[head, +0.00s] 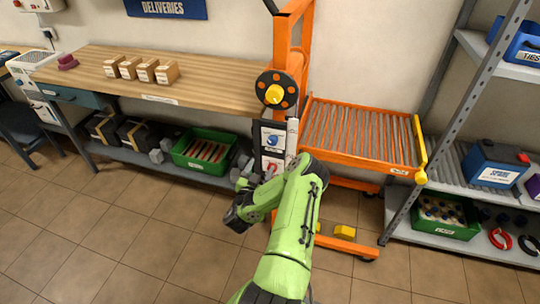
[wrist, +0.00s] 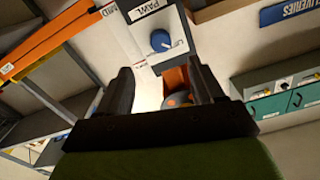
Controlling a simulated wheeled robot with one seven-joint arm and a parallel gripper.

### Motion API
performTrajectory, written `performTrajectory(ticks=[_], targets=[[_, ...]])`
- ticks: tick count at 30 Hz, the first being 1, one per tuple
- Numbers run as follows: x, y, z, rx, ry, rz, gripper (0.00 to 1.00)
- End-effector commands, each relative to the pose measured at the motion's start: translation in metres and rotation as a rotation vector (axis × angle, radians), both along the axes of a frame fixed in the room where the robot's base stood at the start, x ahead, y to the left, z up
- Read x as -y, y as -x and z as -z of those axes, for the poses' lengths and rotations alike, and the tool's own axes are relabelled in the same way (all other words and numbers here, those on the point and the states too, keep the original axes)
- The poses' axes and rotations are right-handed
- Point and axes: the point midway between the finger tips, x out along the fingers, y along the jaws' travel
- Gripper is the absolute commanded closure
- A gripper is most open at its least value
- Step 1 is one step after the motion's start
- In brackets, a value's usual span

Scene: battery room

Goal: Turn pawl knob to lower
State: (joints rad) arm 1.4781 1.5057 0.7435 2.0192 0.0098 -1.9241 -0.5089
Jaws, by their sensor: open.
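The blue pawl knob (wrist: 160,40) sits on a light panel (wrist: 151,63) under a label reading PAWL in the wrist view. A pale pointer mark shows at its lower right. In the head view the blue knob (head: 272,139) is on the front of the orange lift's post, below the black handwheel (head: 277,93). My gripper (wrist: 163,84) is open, with its two dark fingers apart and nothing between them. The knob lies beyond the fingertips in the picture, apart from them. In the head view my arm covers the lower front of the post, and the fingers are hard to make out.
An orange roller platform (head: 360,159) extends right of the post. The wooden workbench (head: 210,80) stands left, with a green crate (head: 203,165) on its lower shelf. A metal shelf rack (head: 450,110) is at the right. Tiled floor is open in front at left.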

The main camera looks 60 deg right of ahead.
Motion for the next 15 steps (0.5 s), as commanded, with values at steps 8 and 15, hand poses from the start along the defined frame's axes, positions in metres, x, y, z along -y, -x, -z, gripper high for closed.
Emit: performTrajectory(ticks=[8, 15], targets=[[0.072, -0.01, -0.002, 0.003, 0.007, 0.007, 0.33], [0.111, -0.017, -0.003, 0.002, 0.004, 0.004, 0.33]])
